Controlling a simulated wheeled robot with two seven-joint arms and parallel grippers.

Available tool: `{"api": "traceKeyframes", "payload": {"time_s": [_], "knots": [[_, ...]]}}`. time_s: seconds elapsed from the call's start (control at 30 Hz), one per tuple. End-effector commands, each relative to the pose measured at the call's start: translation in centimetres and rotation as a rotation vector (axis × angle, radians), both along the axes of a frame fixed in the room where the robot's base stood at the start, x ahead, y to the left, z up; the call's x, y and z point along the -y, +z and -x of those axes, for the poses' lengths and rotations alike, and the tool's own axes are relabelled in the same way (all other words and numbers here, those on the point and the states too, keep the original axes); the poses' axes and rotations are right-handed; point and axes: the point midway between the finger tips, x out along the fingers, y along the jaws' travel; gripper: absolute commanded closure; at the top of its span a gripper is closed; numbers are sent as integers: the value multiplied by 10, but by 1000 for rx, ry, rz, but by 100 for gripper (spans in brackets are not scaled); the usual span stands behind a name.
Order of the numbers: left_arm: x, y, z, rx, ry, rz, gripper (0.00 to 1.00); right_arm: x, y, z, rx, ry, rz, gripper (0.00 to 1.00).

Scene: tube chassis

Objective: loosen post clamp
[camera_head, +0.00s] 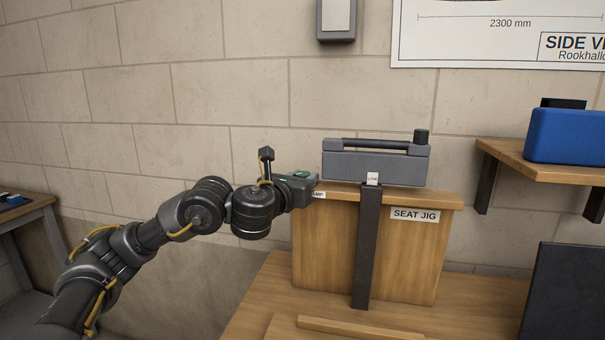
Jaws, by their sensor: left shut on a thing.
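My left gripper (306,188) comes in from the left and is at the upper left corner of the wooden seat jig (410,262). It is shut on a part at that corner, which the gripper body mostly hides. A small white label (319,195) there, partly covered, ends in "AMP", so the held part appears to be the post clamp. I cannot tell how far the clamp is turned. A dark upright post (367,255) stands at the front of the jig, with a small white tag (373,179) at its top. My right gripper is out of view.
A grey block with a dark bar and knob (375,166) sits on top of the jig, right of my gripper. The jig stands on a wooden bench (258,312). A shelf (545,168) with a blue box (567,136) is at right. A dark panel (565,290) stands below it.

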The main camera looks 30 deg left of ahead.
Motion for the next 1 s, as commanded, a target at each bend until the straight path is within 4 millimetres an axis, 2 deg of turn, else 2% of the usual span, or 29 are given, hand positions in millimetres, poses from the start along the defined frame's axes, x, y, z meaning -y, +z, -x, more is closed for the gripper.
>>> {"api": "traceKeyframes", "payload": {"time_s": [0.1, 0.23, 0.5, 0.8, 1.0], "knots": [[3, 4, 0, -2, 91, 0, 90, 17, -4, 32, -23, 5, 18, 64], [3, 3, -1, -5, 195, 2, 90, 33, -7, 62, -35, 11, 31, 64], [2, 3, -1, -3, 394, 1, 90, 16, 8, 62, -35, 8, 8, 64], [0, 1, -1, -2, 555, 0, 90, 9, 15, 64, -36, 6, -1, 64], [-1, 0, -1, -1, 603, 1, 90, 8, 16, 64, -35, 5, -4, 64]]}}
